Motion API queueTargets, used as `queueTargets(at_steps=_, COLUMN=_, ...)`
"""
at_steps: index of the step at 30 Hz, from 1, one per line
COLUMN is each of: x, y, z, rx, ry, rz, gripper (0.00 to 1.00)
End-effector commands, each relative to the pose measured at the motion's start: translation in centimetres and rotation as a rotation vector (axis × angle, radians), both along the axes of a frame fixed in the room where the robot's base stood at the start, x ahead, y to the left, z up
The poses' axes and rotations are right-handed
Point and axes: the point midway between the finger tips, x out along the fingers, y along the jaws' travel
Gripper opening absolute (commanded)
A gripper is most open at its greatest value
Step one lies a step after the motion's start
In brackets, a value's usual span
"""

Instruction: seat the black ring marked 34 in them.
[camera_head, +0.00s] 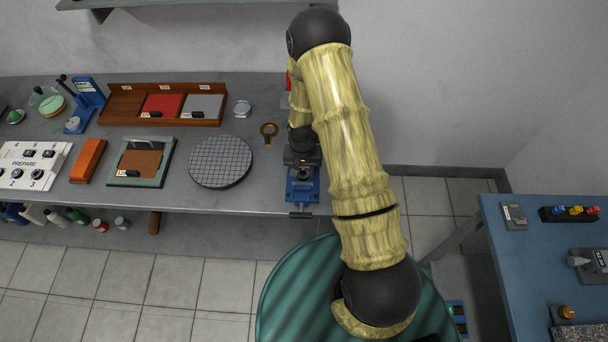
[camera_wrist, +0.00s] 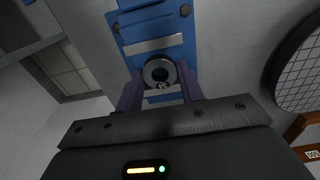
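A blue stand (camera_head: 302,190) with pale bands is at the right end of the grey bench in the head view. It also shows in the wrist view (camera_wrist: 155,28). My gripper (camera_head: 302,164) is directly over it, pointing down. In the wrist view, the two purple fingers of my gripper (camera_wrist: 160,80) stand apart, one on each side of a round ring-like part (camera_wrist: 160,68). This part has a grey rim, a dark centre and a small pale mark on its near side. I cannot read the mark or tell whether the fingers touch the part.
A framed board (camera_head: 142,162) and a wooden tray (camera_head: 120,104) are farther left. A blue table (camera_head: 540,240) is at the right, across open floor.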

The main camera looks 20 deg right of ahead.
Motion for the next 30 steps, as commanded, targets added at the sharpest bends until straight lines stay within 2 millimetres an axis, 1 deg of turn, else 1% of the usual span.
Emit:
queueTargets(at_steps=1, x=0.0, y=0.0, z=0.0, rx=0.000, ry=0.000, rz=0.000, gripper=0.27)
queueTargets(at_steps=2, x=0.0, y=0.0, z=0.0, rx=0.000, ry=0.000, rz=0.000, gripper=0.21)
queueTargets(at_steps=3, x=0.0, y=0.0, z=0.0, rx=0.000, ry=0.000, rz=0.000, gripper=0.18)
queueTargets(at_steps=8, x=0.0, y=0.0, z=0.3, rx=0.000, ry=0.000, rz=0.000, gripper=0.17)
queueTargets(at_steps=30, x=0.0, y=0.0, z=5.0, rx=0.000, ry=0.000, rz=-0.001, gripper=0.17)
